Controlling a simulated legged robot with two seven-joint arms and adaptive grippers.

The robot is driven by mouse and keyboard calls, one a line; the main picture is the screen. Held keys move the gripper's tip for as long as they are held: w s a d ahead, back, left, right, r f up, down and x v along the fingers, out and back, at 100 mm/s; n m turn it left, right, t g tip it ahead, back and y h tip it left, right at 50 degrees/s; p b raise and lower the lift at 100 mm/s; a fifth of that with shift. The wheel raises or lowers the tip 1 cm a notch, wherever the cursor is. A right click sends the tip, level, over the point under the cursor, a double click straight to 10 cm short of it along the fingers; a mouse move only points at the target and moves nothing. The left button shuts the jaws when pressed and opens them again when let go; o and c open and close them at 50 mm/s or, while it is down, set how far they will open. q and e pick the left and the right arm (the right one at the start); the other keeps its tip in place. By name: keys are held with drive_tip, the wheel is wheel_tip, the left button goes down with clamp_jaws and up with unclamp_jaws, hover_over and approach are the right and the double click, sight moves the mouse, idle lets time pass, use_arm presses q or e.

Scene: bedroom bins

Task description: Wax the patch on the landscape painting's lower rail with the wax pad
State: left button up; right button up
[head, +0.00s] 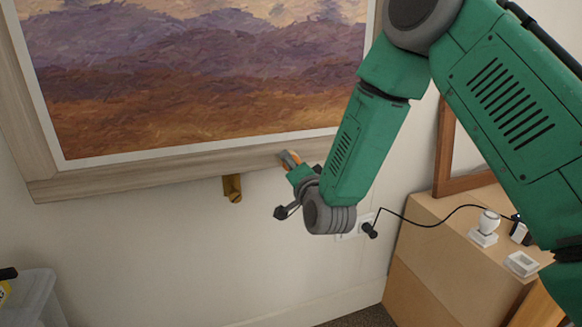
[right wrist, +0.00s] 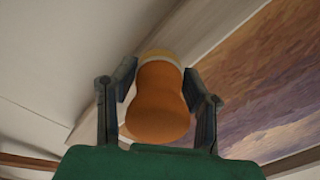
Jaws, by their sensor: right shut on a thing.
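The landscape painting (head: 200,85) hangs on the wall in a pale wood frame. Its lower rail (head: 130,177) runs across the head view and slants through the right wrist view (right wrist: 120,95). My right gripper (head: 291,160) is at the right part of this rail. It is shut on the wax pad (right wrist: 158,100), an orange waisted handle with a pale yellowish band at its far end. Only a bit of orange shows in the head view. I cannot tell whether the pad touches the rail. I cannot make out the patch. My left gripper is not in view.
A brass bracket (head: 232,188) sits on the wall just below the rail. A wooden cabinet (head: 450,240) at right bears small white items and a wood-framed panel (head: 448,150). A black cable runs to a wall socket. A pale bin (head: 38,290) stands at lower left.

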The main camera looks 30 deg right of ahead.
sight(324, 152)
drive_tip(key=shift+w+d, duration=0.2)
drive_tip(key=shift+w, duration=0.45)
drive_tip(key=shift+d, duration=0.1)
drive_tip(key=shift+s+d+r+p, duration=0.1)
drive_tip(key=shift+s+d+p, duration=0.25)
drive_tip(key=shift+d, duration=1.35)
drive_tip(key=shift+s+d+f+p, duration=0.1)
drive_tip(key=shift+s+d+p, duration=0.25)
drive_tip(key=shift+d, duration=1.4)
drive_tip(key=shift+s+d+r+p, duration=0.15)
drive_tip(key=shift+s+d, duration=0.35)
drive_tip(key=shift+d, duration=1.2)
drive_tip(key=shift+s+d+p, duration=1.2)
drive_tip(key=shift+d+p, duration=0.35)
drive_tip(key=shift+d, duration=3.35)
drive_tip(key=w+a+b, duration=0.2)
drive_tip(key=w+a, duration=0.2)
drive_tip(key=a, duration=1.3)
drive_tip(key=shift+a, duration=0.15)
